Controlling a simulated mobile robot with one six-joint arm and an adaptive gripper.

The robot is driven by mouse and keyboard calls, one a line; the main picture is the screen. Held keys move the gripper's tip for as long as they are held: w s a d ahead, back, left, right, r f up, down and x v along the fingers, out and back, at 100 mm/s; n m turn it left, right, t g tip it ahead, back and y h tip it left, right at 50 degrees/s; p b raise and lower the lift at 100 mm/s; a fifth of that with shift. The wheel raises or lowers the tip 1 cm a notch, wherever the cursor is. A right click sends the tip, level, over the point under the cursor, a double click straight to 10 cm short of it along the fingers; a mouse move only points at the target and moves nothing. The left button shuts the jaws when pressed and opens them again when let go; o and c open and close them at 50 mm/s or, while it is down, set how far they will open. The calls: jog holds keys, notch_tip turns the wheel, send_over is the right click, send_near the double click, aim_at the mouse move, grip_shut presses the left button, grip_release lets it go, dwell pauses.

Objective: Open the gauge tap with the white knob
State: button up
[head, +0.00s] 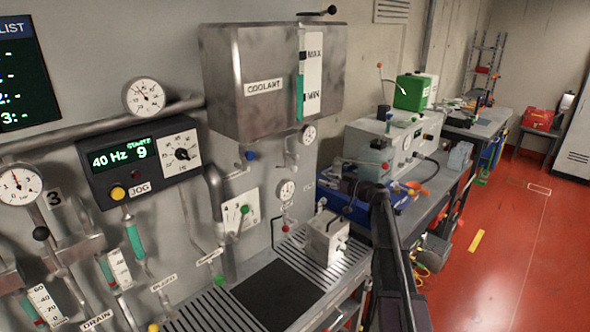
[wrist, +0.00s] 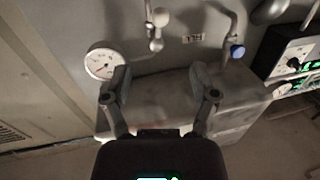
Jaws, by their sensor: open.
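The gauge tap's pale, whitish ball knob (wrist: 161,18) shows at the top of the wrist view, on a short pipe fitting beside a round white gauge (wrist: 103,62). The gauge also shows below the coolant tank in the head view (head: 308,133), where the knob is too small to make out clearly. My gripper (wrist: 160,82) is open and empty. Its two fingers are spread below the knob in the wrist picture, apart from it, with the left fingertip overlapping the gauge's edge in view.
A blue-knobbed tap (wrist: 237,50) is right of the fingers; it also shows in the head view (head: 250,156). The grey coolant tank (head: 262,70) lies behind the fingers in the wrist view. A metal box (head: 327,238) stands on the slatted bench below.

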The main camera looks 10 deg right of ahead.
aim_at(294, 169)
jog(key=x, duration=1.4)
dwell(0.4)
jog(key=shift+d, duration=0.1)
grip_shut()
jog(key=shift+d, duration=0.2)
jog(key=shift+a, duration=0.2)
